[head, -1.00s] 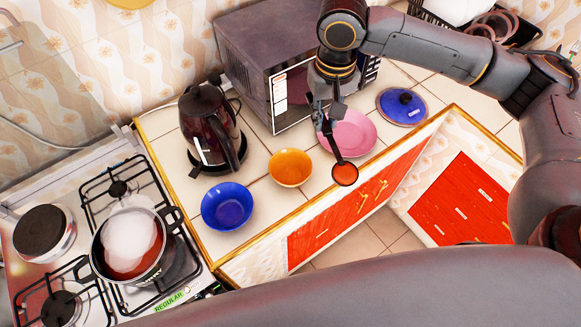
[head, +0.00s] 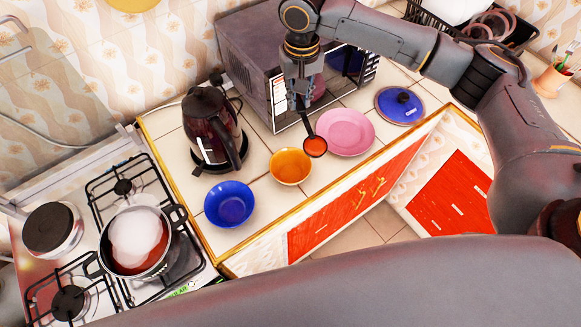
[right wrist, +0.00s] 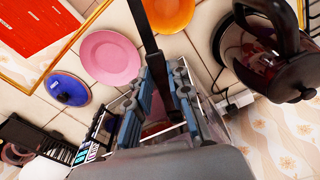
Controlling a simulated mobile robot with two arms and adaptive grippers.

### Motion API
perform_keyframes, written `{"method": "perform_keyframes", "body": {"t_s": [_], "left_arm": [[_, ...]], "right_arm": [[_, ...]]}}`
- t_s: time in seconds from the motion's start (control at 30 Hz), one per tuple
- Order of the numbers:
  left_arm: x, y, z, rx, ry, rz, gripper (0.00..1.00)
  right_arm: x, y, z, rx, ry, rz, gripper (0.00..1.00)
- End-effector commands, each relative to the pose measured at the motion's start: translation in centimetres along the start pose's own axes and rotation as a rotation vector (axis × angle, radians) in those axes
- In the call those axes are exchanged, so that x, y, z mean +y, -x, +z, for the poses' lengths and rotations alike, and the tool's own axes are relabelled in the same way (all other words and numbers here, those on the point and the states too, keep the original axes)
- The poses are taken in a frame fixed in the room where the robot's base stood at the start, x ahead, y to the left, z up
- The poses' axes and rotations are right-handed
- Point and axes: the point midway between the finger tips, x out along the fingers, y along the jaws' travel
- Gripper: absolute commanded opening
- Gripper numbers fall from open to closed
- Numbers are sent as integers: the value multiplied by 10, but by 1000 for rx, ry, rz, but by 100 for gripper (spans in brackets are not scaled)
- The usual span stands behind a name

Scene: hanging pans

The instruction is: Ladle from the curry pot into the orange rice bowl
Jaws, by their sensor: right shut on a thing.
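The orange bowl (head: 290,166) stands on the tiled counter and looks empty. It also shows at the top of the right wrist view (right wrist: 170,10). My right gripper (head: 301,104) is shut on the dark handle of the ladle (head: 314,147). The ladle hangs down, and its scoop holds reddish curry just right of the orange bowl's rim in the head view. The handle shows in the right wrist view (right wrist: 143,30) between the fingers (right wrist: 158,88). The curry pot (head: 157,272) sits on the stove at left, with red curry under whitish steam. My left gripper is out of view.
A blue bowl (head: 229,204) stands left of the orange bowl, and a dark kettle (head: 210,128) behind it. A pink plate (head: 346,132) is at right, with a blue lid (head: 401,104) beyond. A microwave (head: 250,60) stands behind. The counter's front edge is close.

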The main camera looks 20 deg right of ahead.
Motion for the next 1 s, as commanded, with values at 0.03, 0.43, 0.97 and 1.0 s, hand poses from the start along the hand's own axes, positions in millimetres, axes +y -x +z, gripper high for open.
{"method": "perform_keyframes", "body": {"t_s": [0.03,0.43,0.97,1.0], "left_arm": [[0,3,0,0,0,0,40],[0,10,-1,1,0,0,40],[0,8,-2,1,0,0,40],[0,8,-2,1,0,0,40]], "right_arm": [[-3,1,-6,0,-1,-1,0],[-21,-1,-50,0,0,-1,0],[-32,-2,-79,1,1,0,0],[-32,-2,-79,1,1,0,0]]}}
